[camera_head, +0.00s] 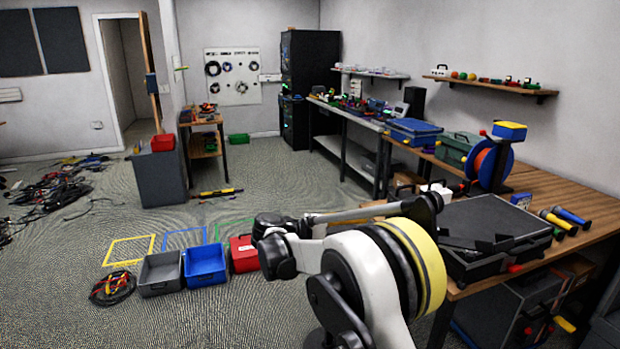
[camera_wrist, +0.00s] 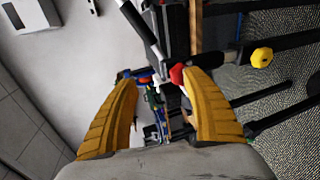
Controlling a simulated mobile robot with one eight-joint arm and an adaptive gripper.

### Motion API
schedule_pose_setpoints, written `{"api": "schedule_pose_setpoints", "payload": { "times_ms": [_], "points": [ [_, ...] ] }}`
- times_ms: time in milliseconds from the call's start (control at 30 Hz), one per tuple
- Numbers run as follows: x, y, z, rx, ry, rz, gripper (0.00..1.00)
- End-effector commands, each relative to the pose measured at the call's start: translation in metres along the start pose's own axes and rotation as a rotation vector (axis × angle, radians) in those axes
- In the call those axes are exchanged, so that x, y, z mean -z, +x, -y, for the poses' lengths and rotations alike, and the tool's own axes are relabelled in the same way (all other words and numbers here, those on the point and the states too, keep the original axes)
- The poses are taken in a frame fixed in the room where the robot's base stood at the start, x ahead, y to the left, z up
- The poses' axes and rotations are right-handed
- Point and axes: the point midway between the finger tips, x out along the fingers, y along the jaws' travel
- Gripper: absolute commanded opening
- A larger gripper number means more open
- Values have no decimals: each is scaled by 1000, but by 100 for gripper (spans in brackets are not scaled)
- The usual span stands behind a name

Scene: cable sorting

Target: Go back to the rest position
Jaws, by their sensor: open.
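My gripper (camera_wrist: 158,76) shows in the wrist view with its two yellow ribbed fingers spread wide apart. Nothing is held between them. The wrist view is turned on its side and shows the workbench area beyond the fingers. In the head view my white and black arm, with a yellow ring, is folded in the foreground, beside the workbench (camera_head: 560,188). I cannot clearly make out the gripper fingers in the head view.
A black case (camera_head: 490,225) lies on the workbench near my arm, with a cable reel (camera_head: 487,165) behind it. A grey bin (camera_head: 160,272), a blue bin (camera_head: 205,264) and a red bin (camera_head: 243,254) stand on the floor. Loose cables (camera_head: 60,188) lie at left. The middle floor is mostly clear.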

Motion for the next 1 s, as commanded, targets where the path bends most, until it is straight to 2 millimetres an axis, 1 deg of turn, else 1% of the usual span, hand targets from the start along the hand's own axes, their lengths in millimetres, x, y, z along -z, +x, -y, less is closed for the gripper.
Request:
{"api": "schedule_pose_setpoints", "payload": {
  "times_ms": [33,100,167,200,267,300,367,433,500,567,600,667,700,800,900,1000],
  "points": [
    [-17,8,-16,59,5,-9,57],
    [-37,15,-30,144,15,-29,57],
    [-57,19,-39,216,29,-46,57],
    [-72,21,-45,264,41,-57,57],
    [-94,22,-51,335,62,-74,57],
    [-110,22,-54,382,78,-87,57],
    [-134,20,-56,452,106,-104,57],
    [-163,15,-57,531,144,-125,57],
    [-192,9,-54,609,188,-146,57],
    [-216,1,-50,674,229,-163,57],
    [-232,-4,-47,717,260,-175,57],
    [-256,-13,-40,779,307,-193,57],
    [-270,-19,-34,820,342,-205,57],
    [-305,-37,-18,916,434,-234,57],
    [-334,-53,0,999,528,-260,57],
    [-353,-67,17,1064,610,-280,57]
  ]
}}
